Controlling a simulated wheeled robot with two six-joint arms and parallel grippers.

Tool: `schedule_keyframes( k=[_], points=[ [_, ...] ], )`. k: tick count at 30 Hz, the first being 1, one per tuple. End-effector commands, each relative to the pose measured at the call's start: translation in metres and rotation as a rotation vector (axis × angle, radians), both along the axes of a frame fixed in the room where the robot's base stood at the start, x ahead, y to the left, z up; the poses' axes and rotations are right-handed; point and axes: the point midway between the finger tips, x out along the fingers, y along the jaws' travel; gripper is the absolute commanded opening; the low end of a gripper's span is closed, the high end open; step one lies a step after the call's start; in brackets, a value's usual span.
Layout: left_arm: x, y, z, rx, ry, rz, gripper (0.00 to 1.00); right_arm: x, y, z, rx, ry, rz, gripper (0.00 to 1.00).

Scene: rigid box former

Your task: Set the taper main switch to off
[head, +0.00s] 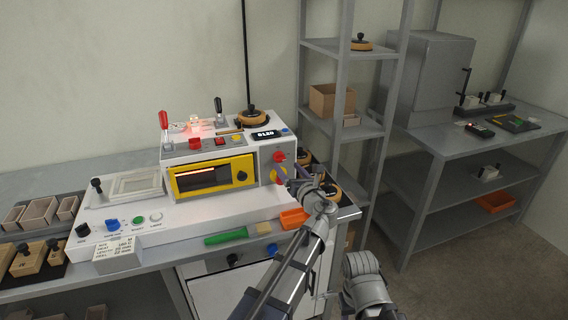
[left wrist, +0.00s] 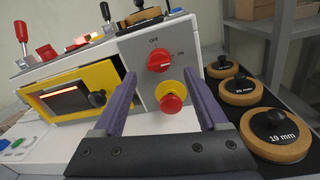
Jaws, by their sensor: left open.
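The taper main switch is a red rotary knob (left wrist: 161,61) on the grey side panel of the white machine, with OFF printed above it and ON to its right. Its grip appears turned toward ON. It also shows in the head view (head: 279,156). Just below it is a red mushroom button on a yellow collar (left wrist: 171,98). My left gripper (left wrist: 160,88) is open and empty, facing the panel, its purple-grey fingers either side of the button and below the knob. In the head view the left gripper (head: 288,181) is beside the panel.
Round wooden-rimmed discs (left wrist: 274,130) stand on a dark surface right of the panel. The yellow-framed window (head: 213,175) is to its left. An orange tray (head: 293,218) and green-handled tool (head: 226,237) lie on the bench front. A grey shelf rack (head: 345,90) stands right.

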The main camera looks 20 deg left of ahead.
Motion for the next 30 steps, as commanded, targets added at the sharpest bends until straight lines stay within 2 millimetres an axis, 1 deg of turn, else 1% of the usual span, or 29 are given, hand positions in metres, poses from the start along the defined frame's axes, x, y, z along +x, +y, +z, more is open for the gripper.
schedule_keyframes(
  k=[1,3,9,15,22,23,30],
  points=[
    [0.010,0.006,0.000,-0.001,0.000,0.002,0.76,0.000,0.000,0.000,0.000,0.000,0.000,0.50],
    [0.018,0.012,0.000,-0.001,0.000,0.002,0.76,0.000,0.000,0.000,0.000,0.000,0.000,0.50],
    [0.036,0.027,0.000,-0.002,-0.001,0.002,0.76,0.000,0.000,0.000,0.000,0.000,0.000,0.50],
    [0.042,0.032,0.000,-0.002,0.000,0.000,0.76,0.000,0.000,0.000,0.000,0.000,0.000,0.50],
    [0.042,0.033,0.000,-0.003,-0.001,0.000,0.76,0.000,0.000,0.000,0.000,0.000,0.000,0.50],
    [0.042,0.033,0.000,-0.003,-0.001,0.000,0.73,0.000,0.000,0.000,0.000,0.000,0.000,0.50],
    [0.042,0.033,0.000,-0.003,-0.001,0.000,0.46,0.000,0.000,0.000,0.000,0.000,0.000,0.50]
  ],
)
